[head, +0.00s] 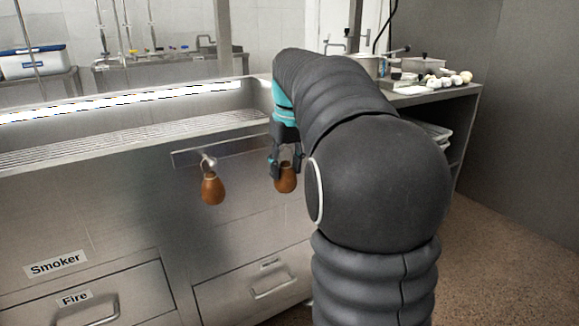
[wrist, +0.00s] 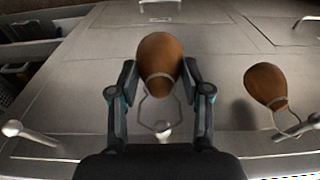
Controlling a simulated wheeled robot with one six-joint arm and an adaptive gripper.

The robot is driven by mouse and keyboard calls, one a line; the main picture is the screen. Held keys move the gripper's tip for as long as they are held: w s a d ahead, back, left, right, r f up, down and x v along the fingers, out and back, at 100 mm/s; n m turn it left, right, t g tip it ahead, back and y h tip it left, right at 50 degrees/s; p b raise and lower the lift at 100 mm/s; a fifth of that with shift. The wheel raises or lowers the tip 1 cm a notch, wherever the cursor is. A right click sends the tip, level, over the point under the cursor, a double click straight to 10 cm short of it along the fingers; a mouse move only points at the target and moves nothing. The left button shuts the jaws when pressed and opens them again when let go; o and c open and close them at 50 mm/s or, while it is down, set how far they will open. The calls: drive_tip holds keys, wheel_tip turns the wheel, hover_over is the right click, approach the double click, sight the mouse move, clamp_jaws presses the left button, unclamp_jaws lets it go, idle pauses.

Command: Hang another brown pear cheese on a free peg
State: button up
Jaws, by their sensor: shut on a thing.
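My gripper (head: 285,166) is shut on a brown pear cheese (head: 286,180) in front of the steel rail (head: 240,144). In the wrist view the held cheese (wrist: 159,58) sits between the two fingers, with its pale cord loop reaching to the middle peg (wrist: 163,131). I cannot tell whether the loop is around that peg. A second brown pear cheese (head: 212,189) hangs by its cord from a peg (head: 208,162) to the left. It also shows at the right of the wrist view (wrist: 266,84). Another peg (wrist: 30,133), at the left of the wrist view, is bare.
The rail is on the front of a steel unit with drawers (head: 80,297), labelled Smoker (head: 55,264) and Fire (head: 75,297). A grated trough (head: 110,138) runs above. A counter with pots (head: 422,65) stands at the back right. Floor is clear at right.

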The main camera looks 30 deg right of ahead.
drive_tip(key=shift+w+a+f+p, duration=0.15)
drive_tip(key=shift+w+p, duration=0.45)
drive_tip(key=shift+w, duration=0.8)
drive_tip(key=shift+w+d+f+p, duration=0.1)
drive_tip(key=shift+w+f+p, duration=0.3)
drive_tip(key=shift+w, duration=1)
drive_tip(key=o, duration=1.3)
drive_tip(key=shift+r, duration=0.1)
drive_tip(key=r, duration=0.4)
drive_tip(key=s+r, duration=0.1)
drive_tip(key=r, duration=0.6)
drive_tip(key=shift+s+r, duration=0.2)
drive_tip(key=shift+r, duration=0.2)
